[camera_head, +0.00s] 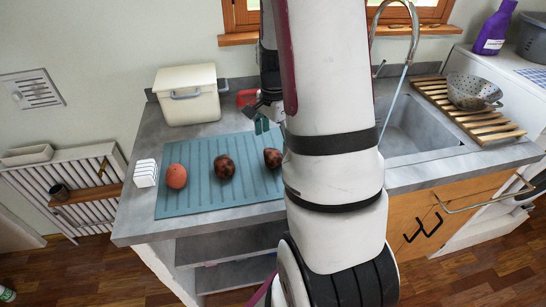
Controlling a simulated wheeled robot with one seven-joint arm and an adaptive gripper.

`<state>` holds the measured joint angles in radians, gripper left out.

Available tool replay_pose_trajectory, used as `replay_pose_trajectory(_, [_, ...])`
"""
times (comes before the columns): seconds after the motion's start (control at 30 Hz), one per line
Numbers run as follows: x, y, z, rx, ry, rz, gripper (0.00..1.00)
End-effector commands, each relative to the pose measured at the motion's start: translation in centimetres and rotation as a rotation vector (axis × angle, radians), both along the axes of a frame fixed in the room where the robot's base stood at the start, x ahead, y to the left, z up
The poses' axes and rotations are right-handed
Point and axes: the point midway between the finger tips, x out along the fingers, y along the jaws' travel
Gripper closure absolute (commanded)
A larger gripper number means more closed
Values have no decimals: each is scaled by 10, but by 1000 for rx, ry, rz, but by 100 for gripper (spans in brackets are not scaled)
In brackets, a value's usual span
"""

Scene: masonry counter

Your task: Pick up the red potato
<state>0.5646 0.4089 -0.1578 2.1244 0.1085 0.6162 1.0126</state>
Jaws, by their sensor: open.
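A teal ribbed mat (200,200) lies on the counter with three roundish items on it. At the left is a smooth orange-red one (176,176). In the middle is a dark reddish-brown, mottled one (224,167). At the right is a similar dark reddish one (272,157), partly hidden by my arm. I cannot tell for sure which is the red potato. My gripper (262,126) is open, above the back right of the mat, nearest the right-hand item and apart from it. Part of it is hidden behind my arm.
A cream lidded box (187,96) stands at the back left of the counter, with a red object (247,97) beside it. A small white block (145,173) sits left of the mat. The sink (415,128), a slatted rack (500,126) and a colander (472,91) are at the right.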

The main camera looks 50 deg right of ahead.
Motion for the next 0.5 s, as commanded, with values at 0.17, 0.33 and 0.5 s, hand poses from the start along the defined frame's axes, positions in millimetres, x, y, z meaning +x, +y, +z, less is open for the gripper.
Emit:
replay_pose_trajectory(0.17, [0,0,-10,0,1,0,15])
replay_pose_trajectory(0.33, [1,0,-31,3,3,1,15])
replay_pose_trajectory(0.5, [2,0,-51,2,3,1,15])
